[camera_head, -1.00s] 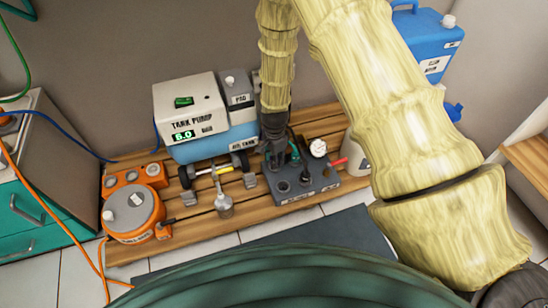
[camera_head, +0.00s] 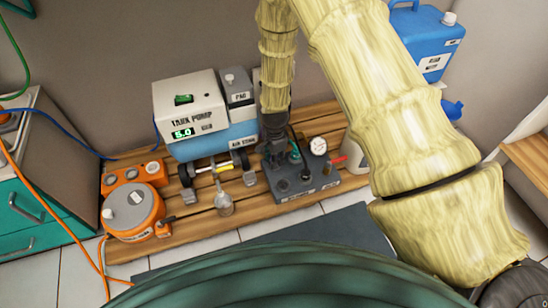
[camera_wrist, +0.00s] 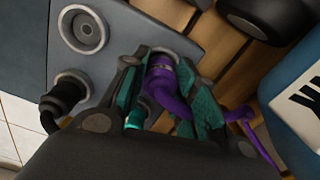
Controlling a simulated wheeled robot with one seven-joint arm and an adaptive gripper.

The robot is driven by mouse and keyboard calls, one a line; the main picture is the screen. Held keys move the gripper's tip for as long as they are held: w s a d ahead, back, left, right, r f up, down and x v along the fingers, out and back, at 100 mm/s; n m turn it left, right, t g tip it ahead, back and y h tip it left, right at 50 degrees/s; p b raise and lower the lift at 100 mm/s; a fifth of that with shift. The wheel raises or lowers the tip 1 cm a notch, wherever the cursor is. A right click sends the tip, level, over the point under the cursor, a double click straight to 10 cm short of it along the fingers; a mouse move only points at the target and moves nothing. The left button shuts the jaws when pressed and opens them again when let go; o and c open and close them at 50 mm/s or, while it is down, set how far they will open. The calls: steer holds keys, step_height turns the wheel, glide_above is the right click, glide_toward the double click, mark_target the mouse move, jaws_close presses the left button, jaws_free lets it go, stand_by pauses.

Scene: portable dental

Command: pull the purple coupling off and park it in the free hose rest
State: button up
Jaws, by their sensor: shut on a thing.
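The purple coupling (camera_wrist: 162,70) with its purple hose (camera_wrist: 230,114) sits between the fingers of my gripper (camera_wrist: 165,85) in the wrist view. My gripper is shut on it, over the edge of the grey block (camera_wrist: 112,62). Whether the coupling is seated in a socket is hidden by the fingers. An empty round socket (camera_wrist: 83,29) shows on the block beside my gripper, and a black plug (camera_wrist: 65,95) sits in another. In the head view my gripper (camera_head: 280,158) is at the back of the grey block (camera_head: 306,187); the coupling is hidden there.
The tank pump (camera_head: 195,112) stands behind and left on a slatted wooden platform (camera_head: 200,205). A gauge (camera_head: 318,146) and a red handle (camera_head: 338,160) are close right of my gripper. An orange unit (camera_head: 133,212) is at the left, a blue canister (camera_head: 425,40) at the back right.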

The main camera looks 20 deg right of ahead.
steer(key=o, duration=1.1)
steer(key=shift+r, duration=0.15)
step_height(320, 180, up, 12)
steer(key=shift+f, duration=0.15)
steer(key=s+d+f+n+p, duration=0.2)
steer(key=s+f+n, duration=0.2)
steer(key=s, duration=0.5)
steer(key=s+d+f+n+p, duration=0.25)
steer(key=s+f, duration=0.25)
steer(key=s, duration=0.3)
steer(key=s+a+n+p, duration=0.1)
steer(key=s+n+p, duration=0.5)
steer(key=s, duration=1.3)
step_height(320, 180, up, 38)
steer(key=n+p, duration=0.1)
steer(key=p, duration=1.6)
steer(key=n+p, duration=0.1)
steer(key=p, duration=1.7)
steer(key=shift+s+a+r+n, duration=0.1)
steer(key=shift+s+r+n, duration=0.05)
steer(key=shift+n, duration=0.1)
